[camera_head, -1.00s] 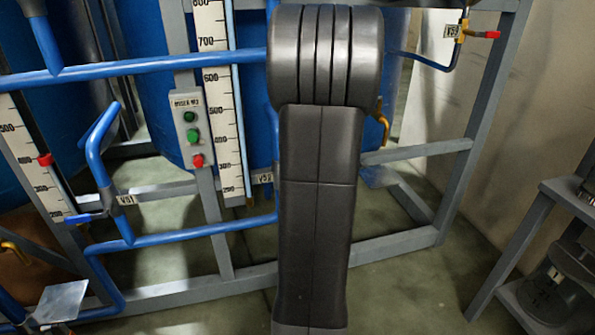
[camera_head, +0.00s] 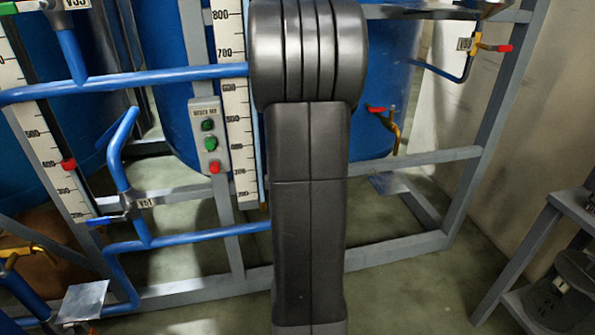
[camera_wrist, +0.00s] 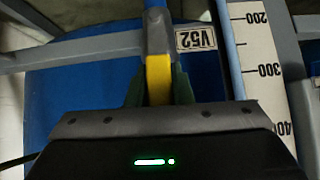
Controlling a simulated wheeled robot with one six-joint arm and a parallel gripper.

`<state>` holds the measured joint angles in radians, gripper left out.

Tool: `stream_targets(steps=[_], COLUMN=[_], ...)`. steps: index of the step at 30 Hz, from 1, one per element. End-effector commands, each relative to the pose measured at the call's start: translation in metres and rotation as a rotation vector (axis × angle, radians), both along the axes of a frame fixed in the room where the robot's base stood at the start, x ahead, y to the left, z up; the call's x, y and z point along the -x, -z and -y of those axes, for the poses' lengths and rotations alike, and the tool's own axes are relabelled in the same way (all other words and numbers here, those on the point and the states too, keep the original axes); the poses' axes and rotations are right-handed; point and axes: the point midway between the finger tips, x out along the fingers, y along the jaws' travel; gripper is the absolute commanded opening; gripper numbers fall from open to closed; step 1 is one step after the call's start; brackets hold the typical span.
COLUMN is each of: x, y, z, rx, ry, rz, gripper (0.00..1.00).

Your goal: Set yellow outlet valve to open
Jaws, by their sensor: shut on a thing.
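A yellow valve part (camera_wrist: 158,78) on a blue-grey pipe sits beside a label V52 (camera_wrist: 196,39) in the wrist view. My gripper (camera_wrist: 159,92) has its green fingers closed on either side of the yellow part. In the head view my dark arm hides the gripper and the V52 label. A yellow outlet with a red handle (camera_head: 388,128) shows right of my arm there; I cannot tell whether it belongs to the gripped valve. No handle position at V52 can be read.
Blue pipes (camera_head: 185,238) and a grey frame (camera_head: 400,248) cross around my arm. A control box (camera_head: 209,137) with green and red buttons is at left. A valve marked V51 (camera_head: 143,203) stands further left. A grey stand (camera_head: 520,262) is at right, with open floor before it.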

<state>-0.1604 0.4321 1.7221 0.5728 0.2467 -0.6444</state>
Motion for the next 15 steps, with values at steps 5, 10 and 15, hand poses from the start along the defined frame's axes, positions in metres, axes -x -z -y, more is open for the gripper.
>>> stream_targets(steps=[5, 10, 15], x=[0.0011, 0.0012, 0.0008], y=[0.0020, 0.0023, 0.0016], z=[0.0000, 0.0000, 0.0000], rx=[0.001, 0.000, 0.000], ry=[-0.001, 0.000, 0.000], rz=[-0.004, -0.005, -0.003], gripper=[0.00, 0.26, 0.42])
